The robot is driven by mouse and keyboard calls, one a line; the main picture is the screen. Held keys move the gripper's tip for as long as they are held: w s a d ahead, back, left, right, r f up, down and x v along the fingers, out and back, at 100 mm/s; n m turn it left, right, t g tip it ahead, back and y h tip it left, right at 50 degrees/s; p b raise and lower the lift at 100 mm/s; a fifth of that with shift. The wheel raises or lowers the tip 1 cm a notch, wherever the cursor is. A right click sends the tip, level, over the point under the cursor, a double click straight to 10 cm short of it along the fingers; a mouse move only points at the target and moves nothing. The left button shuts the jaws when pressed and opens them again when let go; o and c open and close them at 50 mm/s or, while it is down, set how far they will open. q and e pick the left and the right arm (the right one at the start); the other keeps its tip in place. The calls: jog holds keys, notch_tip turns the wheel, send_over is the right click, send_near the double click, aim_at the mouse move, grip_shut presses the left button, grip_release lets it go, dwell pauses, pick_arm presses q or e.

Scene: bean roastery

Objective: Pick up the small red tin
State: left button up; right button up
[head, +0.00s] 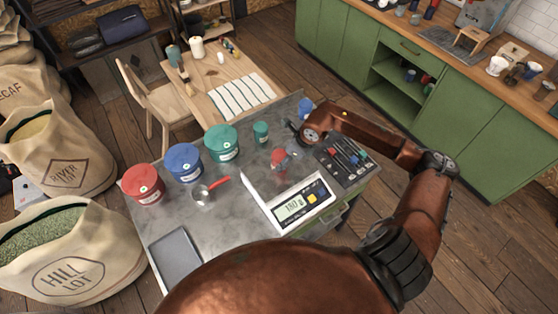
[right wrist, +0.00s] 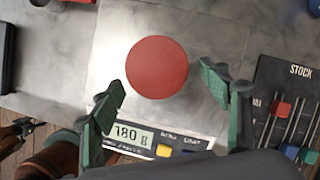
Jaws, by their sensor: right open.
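The small red tin (head: 278,157) stands upright on the plate of the scale (head: 301,206), whose display reads 180 g. In the right wrist view, its round red lid (right wrist: 157,67) lies between and a little beyond the two green fingertips. My right gripper (right wrist: 164,92) is open and empty, above the tin with its fingers apart on either side. In the head view, the right gripper (head: 293,146) partly covers the area around the tin.
Larger red (head: 143,185), blue (head: 186,163) and green (head: 221,143) tins line the table's left and back. Small green (head: 261,132) and blue (head: 306,107) tins stand behind the scale. A slider panel (head: 345,160) is at right; a red-handled scoop (head: 203,195) lies left.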

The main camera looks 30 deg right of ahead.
jog(key=shift+p+x, duration=0.55)
jog(key=shift+x, duration=1.8)
jog(key=shift+f, duration=0.1)
jog(key=c, duration=0.8)
pick_arm(q)
jog(key=shift+w+r, duration=0.65)
jog(key=shift+r, duration=0.2)
pick_arm(e)
jog(key=c, duration=0.6)
